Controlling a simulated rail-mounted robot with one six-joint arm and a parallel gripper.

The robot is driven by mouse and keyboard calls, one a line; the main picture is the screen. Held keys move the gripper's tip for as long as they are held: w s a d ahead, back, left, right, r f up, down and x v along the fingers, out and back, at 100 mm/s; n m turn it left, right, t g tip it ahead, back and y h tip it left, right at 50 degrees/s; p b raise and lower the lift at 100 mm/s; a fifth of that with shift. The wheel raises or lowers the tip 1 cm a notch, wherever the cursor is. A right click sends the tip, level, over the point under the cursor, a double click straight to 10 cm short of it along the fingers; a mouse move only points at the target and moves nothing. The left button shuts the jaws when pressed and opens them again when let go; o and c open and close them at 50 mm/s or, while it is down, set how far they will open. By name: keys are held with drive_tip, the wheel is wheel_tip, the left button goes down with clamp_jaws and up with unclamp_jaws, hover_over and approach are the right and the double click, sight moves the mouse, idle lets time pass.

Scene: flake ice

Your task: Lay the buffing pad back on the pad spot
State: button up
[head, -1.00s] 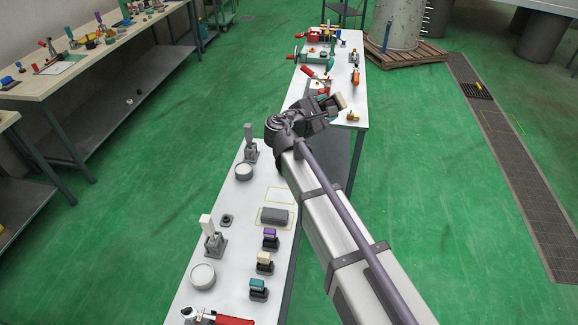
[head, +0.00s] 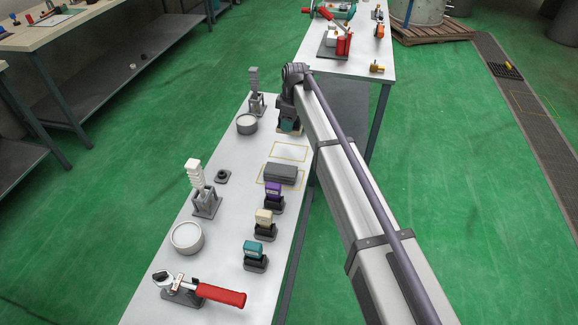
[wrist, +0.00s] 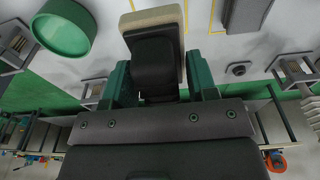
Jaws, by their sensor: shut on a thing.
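The buffing pad (wrist: 150,18) has a cream face and a black grip (wrist: 154,62). My gripper (wrist: 159,68) is shut on the black grip between its green fingers. In the head view my gripper (head: 289,124) is low over the far end of the near bench, with only a sliver of the cream pad showing under it. An empty yellow-outlined rectangle (head: 289,152), apparently the pad spot, lies just nearer than the gripper. Part of a yellow outline also shows beyond the pad in the wrist view (wrist: 213,15). I cannot tell whether the pad touches the bench.
A dark grey block (head: 281,172) sits in a second yellow outline beside the empty one. Purple (head: 274,194), cream (head: 265,222) and teal (head: 255,254) handled tools stand nearer. A round tin (head: 247,124) and a grey stand (head: 256,98) are left of my gripper.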

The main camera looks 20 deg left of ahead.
sight(287, 151)
drive_tip(key=shift+a, duration=0.1)
wheel_tip(287, 151, down, 10)
drive_tip(key=b, duration=1)
drive_tip(key=shift+f, duration=0.1)
drive_tip(key=shift+s+r, duration=0.1)
drive_tip(key=shift+r, duration=0.15)
drive_tip(key=shift+c, duration=0.4)
drive_tip(key=shift+f, duration=0.2)
drive_tip(key=o, duration=0.9)
drive_tip(key=shift+r, duration=0.15)
drive_tip(key=r+p, duration=0.4)
drive_tip(key=d+r+p, duration=0.1)
drive_tip(key=r+p, duration=0.7)
drive_tip(key=shift+d+r+p, duration=0.15)
drive_tip(key=shift+d+p, duration=0.1)
drive_tip(key=shift+p, duration=0.05)
